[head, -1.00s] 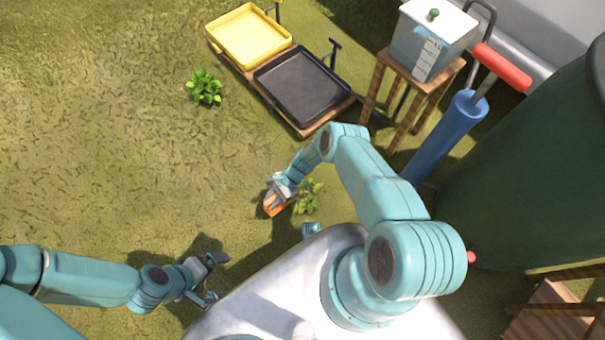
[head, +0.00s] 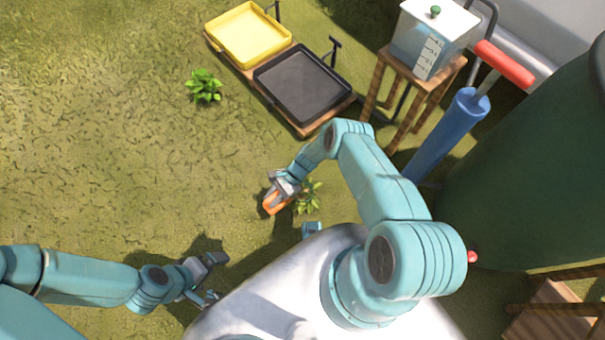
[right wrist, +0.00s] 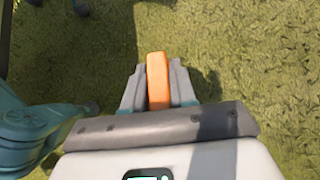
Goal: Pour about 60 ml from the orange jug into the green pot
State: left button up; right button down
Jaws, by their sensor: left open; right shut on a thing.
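My right gripper (head: 280,192) is shut on a small orange thing (head: 271,206), low over the grass in the middle of the head view. In the right wrist view the orange thing (right wrist: 157,80) stands between the two grey fingers as a narrow block. Much of it is hidden by the fingers, so I cannot tell whether it is part of the orange jug. My left gripper (head: 212,278) is open and empty at the lower left, apart from everything. I see no pot that I can pick out as the green pot.
Leafy plants grow beside the right gripper (head: 309,196) and further back (head: 204,87). A yellow tray (head: 247,35) and a black tray (head: 303,86) lie behind. A lidded container (head: 425,45), a blue cylinder (head: 447,133) and a big dark green barrel (head: 530,165) stand right. Grass at left is clear.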

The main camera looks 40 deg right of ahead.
jog(key=shift+d+r+y+b, duration=0.25)
jog(key=shift+y+b, duration=0.05)
jog(key=shift+b, duration=0.15)
dwell(0.3)
jog(key=shift+d+r+y+b, duration=0.3)
jog(key=shift+d+b, duration=0.25)
jog(key=shift+b, duration=0.15)
jog(key=shift+d+r+y+b, duration=0.15)
jog(key=shift+d+y+b, duration=0.15)
jog(key=shift+d+b, duration=0.3)
